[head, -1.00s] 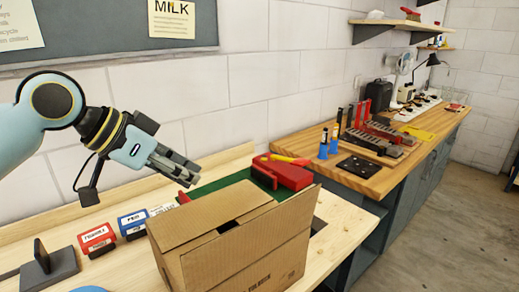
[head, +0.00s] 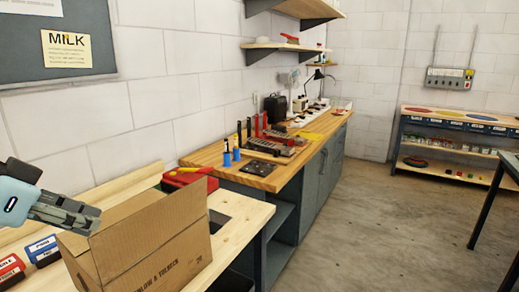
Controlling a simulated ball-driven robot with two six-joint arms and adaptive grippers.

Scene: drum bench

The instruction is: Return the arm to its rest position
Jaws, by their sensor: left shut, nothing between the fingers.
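My left gripper (head: 82,218) comes in at the left edge of the head view. It is shut and empty, held in the air above the left end of an open cardboard box (head: 180,262) on the wooden bench. Only the gripper and a bit of the wrist show; the rest of my left arm is out of the picture. My right gripper is not in view.
A red box (head: 25,260) and a blue box (head: 42,247) stand left of the cardboard box. A red tool case (head: 188,177) lies behind it. A second wooden counter (head: 262,181) holds tools. The concrete floor (head: 380,230) at right is clear. Shelves (head: 455,142) stand far back.

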